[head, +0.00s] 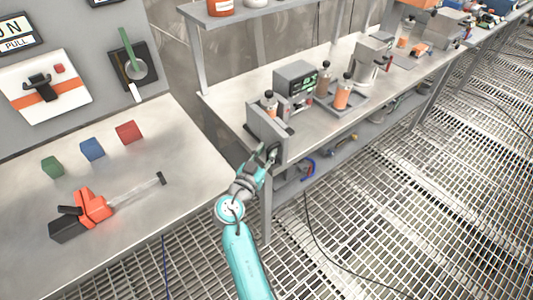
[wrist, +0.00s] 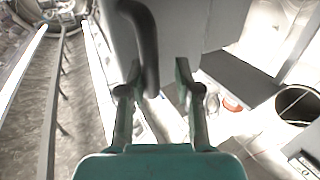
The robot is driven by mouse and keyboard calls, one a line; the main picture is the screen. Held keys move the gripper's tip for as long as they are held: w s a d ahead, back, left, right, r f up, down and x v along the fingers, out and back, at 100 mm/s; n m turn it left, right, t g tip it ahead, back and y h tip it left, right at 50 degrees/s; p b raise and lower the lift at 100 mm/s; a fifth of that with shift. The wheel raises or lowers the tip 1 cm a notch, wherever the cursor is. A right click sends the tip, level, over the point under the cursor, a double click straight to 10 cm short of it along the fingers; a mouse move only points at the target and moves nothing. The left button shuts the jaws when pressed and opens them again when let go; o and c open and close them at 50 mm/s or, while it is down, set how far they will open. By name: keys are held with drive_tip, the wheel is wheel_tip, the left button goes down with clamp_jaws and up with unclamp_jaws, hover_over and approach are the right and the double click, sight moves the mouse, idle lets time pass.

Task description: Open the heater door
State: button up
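A grey upright panel with a dark curved handle (wrist: 147,45) fills the upper middle of the wrist view; I take it for the heater door (wrist: 185,25). In the head view the same grey panel (head: 262,130) stands at the near end of the long bench. My gripper (head: 268,158) is right at its front face and partly covers it. In the wrist view my gripper (wrist: 160,75) is open, its fingers apart. The lower end of the handle shows between the fingers, nearer the left one. I cannot tell whether they touch, or whether the door is ajar.
A grey device with a green display (head: 296,82) and several orange bottles, one here (head: 343,92), stand on the long bench (head: 225,106). A left table (head: 165,200) holds red, blue and green cubes and an orange tool (head: 93,206). The grated floor to the right is mostly clear.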

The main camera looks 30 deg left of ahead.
drive_tip(key=shift+r, duration=0.6)
drive_tip(key=s+d+f, duration=0.1)
drive_tip(key=s, duration=1.1)
drive_tip(key=shift+f, duration=0.1)
drive_tip(key=s+d+f+n+g+y, duration=0.1)
drive_tip(key=s+d+f+n+g, duration=0.1)
drive_tip(key=d+f, duration=0.75)
drive_tip(key=s+d+f+n+g, duration=0.15)
drive_tip(key=d+f, duration=0.45)
drive_tip(key=d, duration=0.7)
drive_tip(key=s+d+f+g, duration=0.2)
drive_tip(key=s+d, duration=0.9)
drive_tip(key=d, duration=0.2)
drive_tip(key=s+d+r+m+t+h, duration=0.1)
drive_tip(key=s+d+r+m, duration=0.1)
drive_tip(key=s+d+r, duration=0.3)
drive_tip(key=s+d+r+m+t+h, duration=0.1)
drive_tip(key=s+d+r, duration=0.4)
drive_tip(key=s+r, duration=0.6)
drive_tip(key=s+m, duration=0.1)
drive_tip(key=s, duration=0.2)
drive_tip(key=shift+d+h, duration=0.3)
drive_tip(key=shift+d, duration=0.1)
